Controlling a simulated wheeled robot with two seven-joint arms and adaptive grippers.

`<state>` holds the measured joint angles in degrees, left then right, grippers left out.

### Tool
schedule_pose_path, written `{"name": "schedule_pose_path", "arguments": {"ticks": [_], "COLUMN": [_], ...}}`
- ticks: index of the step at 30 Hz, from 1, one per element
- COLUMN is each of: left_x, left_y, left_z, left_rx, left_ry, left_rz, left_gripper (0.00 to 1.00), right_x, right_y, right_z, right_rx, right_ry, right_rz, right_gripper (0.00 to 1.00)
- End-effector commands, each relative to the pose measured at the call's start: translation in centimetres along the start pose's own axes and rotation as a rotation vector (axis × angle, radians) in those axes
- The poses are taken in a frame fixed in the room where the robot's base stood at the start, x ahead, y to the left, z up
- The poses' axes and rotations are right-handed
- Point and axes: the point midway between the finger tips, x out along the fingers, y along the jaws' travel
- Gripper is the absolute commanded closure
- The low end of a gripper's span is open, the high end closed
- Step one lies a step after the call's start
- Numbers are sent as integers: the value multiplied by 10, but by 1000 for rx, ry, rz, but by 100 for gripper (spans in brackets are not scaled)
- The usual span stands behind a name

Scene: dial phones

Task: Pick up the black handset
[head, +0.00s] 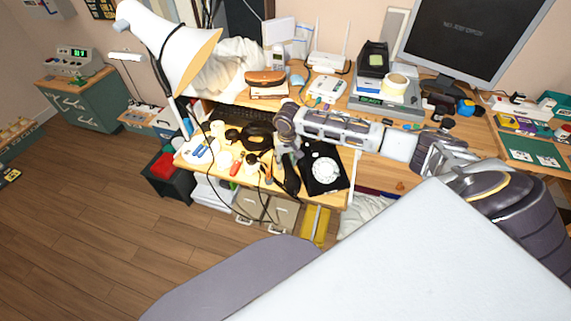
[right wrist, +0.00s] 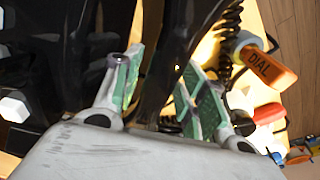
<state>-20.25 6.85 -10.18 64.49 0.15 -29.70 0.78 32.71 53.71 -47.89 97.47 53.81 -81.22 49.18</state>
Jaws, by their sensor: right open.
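The black handset (head: 290,181) lies at the left side of a black dial phone (head: 323,183) with a white dial, on the desk. My right gripper (head: 287,158) is over the handset from above. In the right wrist view the handset (right wrist: 172,45) runs between the two green-padded fingers of the right gripper (right wrist: 164,78). The fingers are open, with one on each side of it. A gap shows on the right side; contact on the left side is hard to tell. The phone body also shows in the right wrist view (right wrist: 75,50). My left gripper is not in view.
A white lamp (head: 165,40) stands at the left. In the right wrist view an orange handle marked DIAL (right wrist: 268,66) and a coiled cord (right wrist: 228,20) lie right of the handset. A keyboard (head: 240,117) and monitor (head: 470,35) are behind. Several small tools crowd the desk.

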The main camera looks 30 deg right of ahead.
Motion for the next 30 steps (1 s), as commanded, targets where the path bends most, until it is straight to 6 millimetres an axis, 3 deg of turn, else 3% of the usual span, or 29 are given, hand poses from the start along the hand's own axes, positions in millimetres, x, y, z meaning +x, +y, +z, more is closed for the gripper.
{"name": "schedule_pose_path", "arguments": {"ticks": [4,16,26,30], "left_x": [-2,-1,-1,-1], "left_y": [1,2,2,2], "left_z": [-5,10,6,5], "left_rx": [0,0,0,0], "left_ry": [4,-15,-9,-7], "left_rz": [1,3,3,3], "left_gripper": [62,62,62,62], "right_x": [4,4,4,4], "right_y": [0,0,0,0], "right_z": [0,0,0,0], "right_rx": [-1,-1,-1,-1], "right_ry": [1,1,1,2], "right_rz": [-1,-1,-1,-2], "right_gripper": [59,59,100,100]}}
